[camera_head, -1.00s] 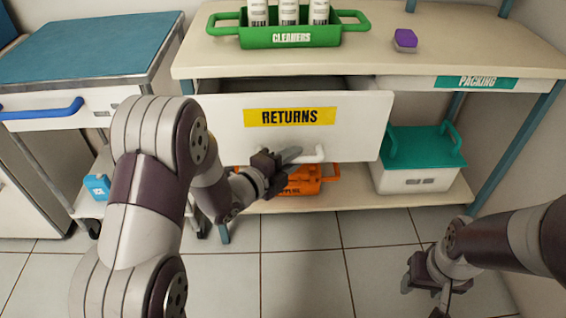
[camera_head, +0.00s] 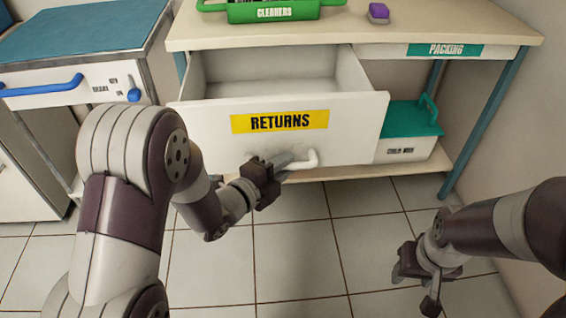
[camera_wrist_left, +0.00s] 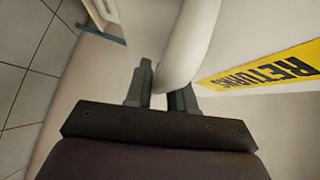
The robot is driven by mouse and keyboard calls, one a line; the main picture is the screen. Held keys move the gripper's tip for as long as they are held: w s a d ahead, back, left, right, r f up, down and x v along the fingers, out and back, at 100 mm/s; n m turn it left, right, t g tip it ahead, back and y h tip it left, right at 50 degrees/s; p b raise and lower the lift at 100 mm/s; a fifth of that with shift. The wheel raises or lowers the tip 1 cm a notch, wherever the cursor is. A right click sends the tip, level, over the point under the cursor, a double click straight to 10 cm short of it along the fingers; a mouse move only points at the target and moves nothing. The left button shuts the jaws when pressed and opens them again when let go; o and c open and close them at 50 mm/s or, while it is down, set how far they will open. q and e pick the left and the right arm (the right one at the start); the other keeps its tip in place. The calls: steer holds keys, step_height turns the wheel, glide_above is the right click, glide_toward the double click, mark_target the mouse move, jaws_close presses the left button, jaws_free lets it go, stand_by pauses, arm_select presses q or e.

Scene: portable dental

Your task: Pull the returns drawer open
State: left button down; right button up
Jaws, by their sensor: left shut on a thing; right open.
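The returns drawer (camera_head: 355,118) is white with a yellow RETURNS label (camera_head: 280,121) and stands well open under the bench top. Its inside looks empty where it shows. My left gripper (camera_head: 284,168) is shut on the white drawer handle (camera_head: 305,162) at the lower part of the drawer front. In the left wrist view the handle (camera_wrist_left: 187,50) runs between the two fingers, and the label (camera_wrist_left: 270,70) shows to the right. My right gripper (camera_head: 418,285) is open and empty, low over the floor at the right, apart from the drawer.
A green cleaners caddy (camera_head: 285,11) and a purple-topped block (camera_head: 378,13) sit on the bench top (camera_head: 400,32). A closed packing drawer (camera_head: 500,51) is at the right. A teal-lidded box (camera_head: 405,150) stands on the lower shelf. The tiled floor in front is clear.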

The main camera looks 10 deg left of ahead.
arm_select(q)
steer(key=c, duration=1.1)
jaws_free()
steer(key=shift+o, duration=0.2)
steer(key=shift+s+a+r, duration=0.1)
steer(key=shift+s+a, duration=0.1)
steer(key=shift+s, duration=0.05)
steer(key=p+v, duration=0.3)
steer(key=v, duration=0.9)
steer(key=shift+p, duration=0.3)
